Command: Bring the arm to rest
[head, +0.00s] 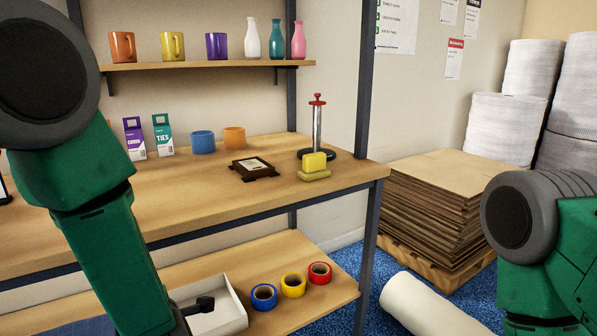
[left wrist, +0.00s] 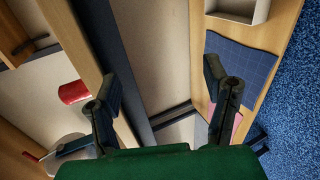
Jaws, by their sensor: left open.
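My left arm (head: 105,230) comes in from the left in the head view and reaches down past the front edge of the workbench (head: 260,208). A steel upright and pale surfaces lie behind the gap. My right arm (head: 540,245) is at the right edge of the head view, and its gripper is not in view.
The lower shelf (head: 325,292) holds a white tray (head: 230,319) and blue, yellow and red tape rolls. A blue mat (left wrist: 240,72) and a red object (left wrist: 73,92) flank the left gripper.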

